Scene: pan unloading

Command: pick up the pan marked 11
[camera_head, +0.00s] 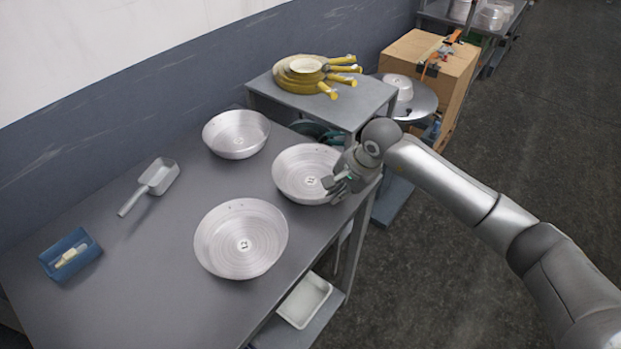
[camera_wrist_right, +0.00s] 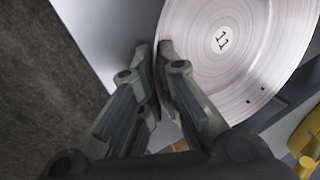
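The pan marked 11 (camera_head: 292,168) is a round silvery metal pan near the right edge of the grey table. In the right wrist view its label 11 shows on the pan's floor (camera_wrist_right: 243,60). My right gripper (camera_head: 331,186) is at the pan's right rim. In the right wrist view the fingers (camera_wrist_right: 155,52) are close together with the pan's wall between them, one inside and one outside. The pan looks level; any gap under it cannot be made out. My left gripper is not in view.
Two similar pans stand on the table (camera_head: 150,270), one behind (camera_head: 236,132) and one in front (camera_head: 242,232). A metal scoop (camera_head: 158,176) and a blue tray (camera_head: 68,254) lie at left. A side stand (camera_head: 350,115) holds stacked yellow-handled pans (camera_head: 300,72).

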